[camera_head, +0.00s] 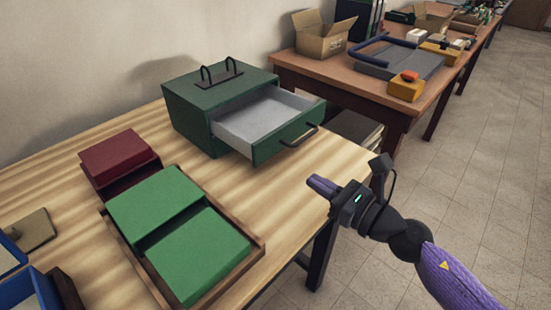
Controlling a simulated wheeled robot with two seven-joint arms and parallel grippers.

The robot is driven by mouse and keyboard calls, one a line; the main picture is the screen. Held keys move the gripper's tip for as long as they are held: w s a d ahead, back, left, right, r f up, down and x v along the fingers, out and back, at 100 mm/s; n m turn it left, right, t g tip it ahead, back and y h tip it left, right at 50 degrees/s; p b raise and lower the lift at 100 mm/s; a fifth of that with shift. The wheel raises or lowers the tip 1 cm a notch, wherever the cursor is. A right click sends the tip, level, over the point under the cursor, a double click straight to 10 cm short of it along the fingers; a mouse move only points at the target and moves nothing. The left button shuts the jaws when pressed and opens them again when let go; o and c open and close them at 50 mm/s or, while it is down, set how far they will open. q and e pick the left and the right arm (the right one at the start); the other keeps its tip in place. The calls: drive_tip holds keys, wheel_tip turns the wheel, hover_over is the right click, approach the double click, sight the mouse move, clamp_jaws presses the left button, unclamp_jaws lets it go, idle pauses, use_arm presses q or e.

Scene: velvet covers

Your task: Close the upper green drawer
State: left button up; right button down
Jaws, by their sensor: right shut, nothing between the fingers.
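A dark green cabinet (190,112) with two black handles on top stands near the back of the striped wooden table. Its drawer (288,138) is pulled well out toward the front right, and its pale grey inside shows empty. My left gripper is out of view.
A wooden tray (262,243) with green velvet covers (195,260) lies at the front, beside a dark red box (115,152). Blue items (35,290) are at the lower left. A second table (290,68) with a cardboard box stands behind. Bare tabletop lies between tray and drawer.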

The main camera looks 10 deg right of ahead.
sight(266, 151)
drive_tip(key=x, duration=1)
drive_tip(key=shift+w+a+f, duration=0.1)
drive_tip(key=shift+w+a, duration=0.05)
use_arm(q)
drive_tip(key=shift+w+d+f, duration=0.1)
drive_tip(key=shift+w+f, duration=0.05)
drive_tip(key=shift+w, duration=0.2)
use_arm(e)
drive_tip(key=shift+w+a, duration=0.1)
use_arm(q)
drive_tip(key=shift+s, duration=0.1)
